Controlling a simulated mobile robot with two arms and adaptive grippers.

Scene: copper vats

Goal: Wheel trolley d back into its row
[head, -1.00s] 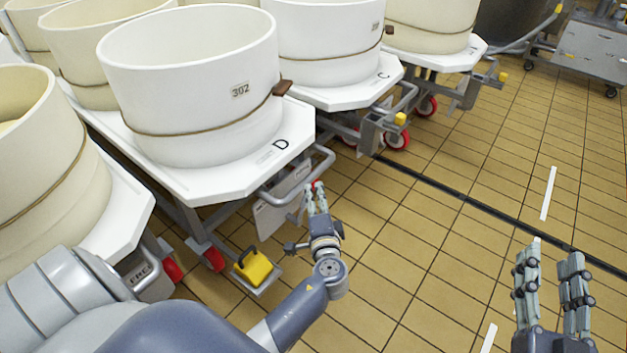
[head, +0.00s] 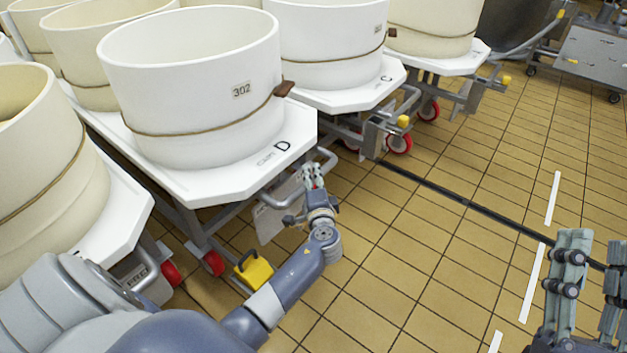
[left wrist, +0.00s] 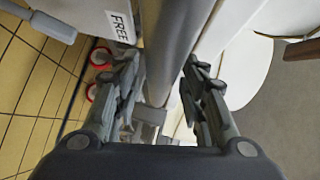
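Trolley D (head: 215,188) has a white top marked D and carries a cream vat (head: 200,85) labelled 302. Its grey tubular push handle (head: 328,160) sticks out at the front right corner. My left gripper (head: 312,176) is at this handle. In the left wrist view a grey bar (left wrist: 168,55) runs between the two spread fingers of the left gripper (left wrist: 162,95); they do not look closed on it. My right gripper (head: 590,258) is open and empty above the floor at lower right, partly cut off by the frame.
Trolley C (head: 350,98) stands just behind and right of trolley D, and another vat trolley (head: 65,240) is close on the left. A yellow pedal (head: 254,270) sits low under trolley D. The tiled floor (head: 440,260) on the right is clear, crossed by a dark drain channel (head: 440,188).

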